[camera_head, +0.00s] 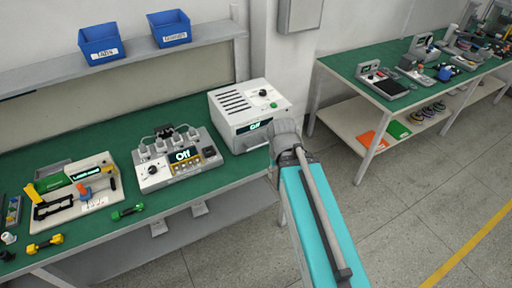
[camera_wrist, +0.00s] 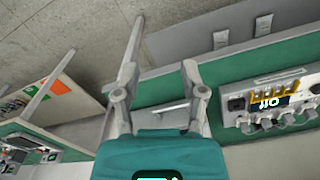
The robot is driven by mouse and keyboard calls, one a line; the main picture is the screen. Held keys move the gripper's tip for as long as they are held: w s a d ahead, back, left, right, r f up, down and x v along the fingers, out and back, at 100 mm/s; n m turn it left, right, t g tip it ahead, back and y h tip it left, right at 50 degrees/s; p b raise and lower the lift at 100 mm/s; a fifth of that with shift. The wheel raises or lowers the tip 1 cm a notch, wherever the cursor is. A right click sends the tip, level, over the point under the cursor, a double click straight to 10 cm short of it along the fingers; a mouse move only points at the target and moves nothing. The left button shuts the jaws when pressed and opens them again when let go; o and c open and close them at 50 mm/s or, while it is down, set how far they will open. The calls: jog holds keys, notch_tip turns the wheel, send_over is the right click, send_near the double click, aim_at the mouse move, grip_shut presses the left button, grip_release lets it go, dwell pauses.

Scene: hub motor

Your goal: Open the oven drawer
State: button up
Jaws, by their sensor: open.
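A pale bar (camera_wrist: 172,108), apparently a handle, shows between and beyond the fingers; contact cannot be told.
A control unit (camera_head: 165,158) reading Off stands left of the oven; it also shows in the wrist view (camera_wrist: 268,100). A tool tray (camera_head: 78,190) and small dumbbells lie farther left. Blue bins (camera_head: 101,43) sit on the shelf. Open floor (camera_head: 400,185) lies to the right.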

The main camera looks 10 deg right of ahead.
jog(key=shift+a, duration=0.15)
jog(key=shift+f, duration=0.15)
jog(key=w+a+f+m+t+y+b, duration=0.2)
jog(key=w+f+m+t+y+b, duration=0.35)
jog(key=w+f+b, duration=0.75)
jog(key=w+d+f+m+t+y+b, duration=0.1)
jog(key=w+d+m+t+y+b, duration=0.4)
jog(key=b, duration=1.2)
jog(key=w+d+t, duration=0.1)
jog(key=d, duration=0.3)
jog(key=shift+d+f, duration=0.2)
jog(key=shift+d, duration=0.15)
jog(key=shift+w, duration=0.1)
